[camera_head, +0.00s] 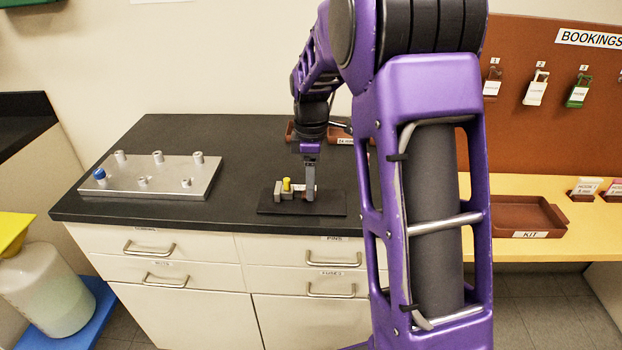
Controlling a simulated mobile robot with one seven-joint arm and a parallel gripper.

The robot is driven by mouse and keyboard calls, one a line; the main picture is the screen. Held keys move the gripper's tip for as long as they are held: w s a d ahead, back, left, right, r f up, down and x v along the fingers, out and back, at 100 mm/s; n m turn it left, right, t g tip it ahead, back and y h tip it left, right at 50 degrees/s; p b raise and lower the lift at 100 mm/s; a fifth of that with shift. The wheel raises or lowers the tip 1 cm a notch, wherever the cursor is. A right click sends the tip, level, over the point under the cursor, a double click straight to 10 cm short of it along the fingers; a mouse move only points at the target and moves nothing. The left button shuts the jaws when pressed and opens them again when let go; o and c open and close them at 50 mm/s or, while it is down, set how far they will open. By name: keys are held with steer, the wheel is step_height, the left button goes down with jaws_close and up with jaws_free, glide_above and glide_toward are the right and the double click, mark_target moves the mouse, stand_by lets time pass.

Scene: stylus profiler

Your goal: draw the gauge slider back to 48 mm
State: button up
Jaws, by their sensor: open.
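A small gauge (281,191) sits on a black base plate (333,205) near the front edge of the dark bench top. It has grey blocks and a yellow knob (287,184) standing up at its left part. My gripper (310,194) points down over the right part of the plate, just right of the yellow knob. Its fingers hide part of the gauge. A small pale and reddish part shows beside the fingers. The gripper is open; whether the fingers touch the slider cannot be told. The scale and its reading are too small to make out.
A metal plate (150,188) with several pegs and a blue cap (99,174) lies at left on the bench (235,150). A brown tray (346,139) is behind my gripper. A brown KIT tray (515,210) lies on the yellow table at right. The bench between plate and gauge is clear.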

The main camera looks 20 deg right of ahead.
step_height(320, 180, up, 18)
steer(key=p, duration=0.2)
steer(key=shift+f+p, duration=0.25)
steer(key=shift+p, duration=0.15)
